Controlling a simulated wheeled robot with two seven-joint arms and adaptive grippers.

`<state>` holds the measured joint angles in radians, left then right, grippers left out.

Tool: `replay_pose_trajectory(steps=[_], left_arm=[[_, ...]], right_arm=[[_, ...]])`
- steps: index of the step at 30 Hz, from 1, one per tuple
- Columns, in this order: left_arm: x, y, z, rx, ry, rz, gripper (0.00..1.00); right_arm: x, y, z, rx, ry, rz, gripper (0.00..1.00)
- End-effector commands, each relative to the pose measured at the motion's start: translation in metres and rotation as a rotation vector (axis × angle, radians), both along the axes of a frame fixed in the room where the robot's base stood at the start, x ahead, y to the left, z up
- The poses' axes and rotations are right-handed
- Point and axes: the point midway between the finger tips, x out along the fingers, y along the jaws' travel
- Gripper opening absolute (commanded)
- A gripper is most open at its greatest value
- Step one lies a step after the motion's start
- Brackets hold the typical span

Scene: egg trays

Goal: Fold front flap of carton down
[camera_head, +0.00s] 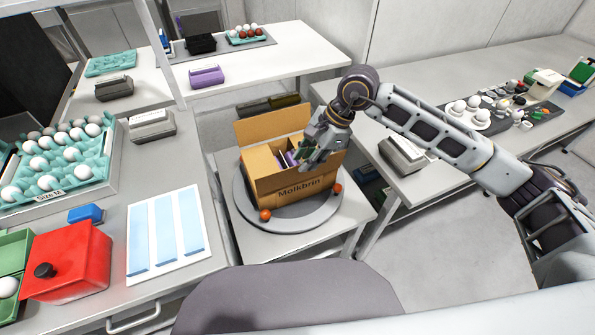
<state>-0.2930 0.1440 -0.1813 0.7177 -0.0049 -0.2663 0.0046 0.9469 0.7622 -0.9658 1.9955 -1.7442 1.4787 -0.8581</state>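The carton (296,188), a brown cardboard box printed "Molkbrin", stands on a round grey turntable (268,220) on a small table. Its back flap (270,126) stands upright. Lighter cardboard pieces and some purple items show inside. My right gripper (303,163) reaches in from the right and is over the carton's right front part, close to the top of its front wall. It hides that corner, so I cannot tell whether it touches the front flap or how far its fingers are apart. My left gripper is not in view.
The left counter holds a teal egg tray (98,172), a red box (75,262) and a white sheet with blue strips (165,235). A right counter (440,185) holds eggs and small items.

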Motion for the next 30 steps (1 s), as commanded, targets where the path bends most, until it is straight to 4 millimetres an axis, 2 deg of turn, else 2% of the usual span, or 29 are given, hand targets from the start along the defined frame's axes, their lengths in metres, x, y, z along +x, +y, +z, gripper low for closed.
replay_pose_trajectory(steps=[9, 15, 28, 30], left_arm=[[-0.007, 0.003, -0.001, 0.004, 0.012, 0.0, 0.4], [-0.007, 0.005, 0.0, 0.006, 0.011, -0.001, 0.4], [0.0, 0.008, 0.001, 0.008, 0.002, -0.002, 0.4], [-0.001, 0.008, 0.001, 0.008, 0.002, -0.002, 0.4]], right_arm=[[0.001, 0.017, -0.038, 0.001, 0.002, 0.0, 0.25], [0.002, 0.025, -0.054, 0.001, 0.001, -0.001, 0.25], [0.002, 0.027, -0.059, 0.0, -0.001, 0.0, 0.25], [0.002, 0.027, -0.059, 0.0, -0.001, 0.0, 0.17]])
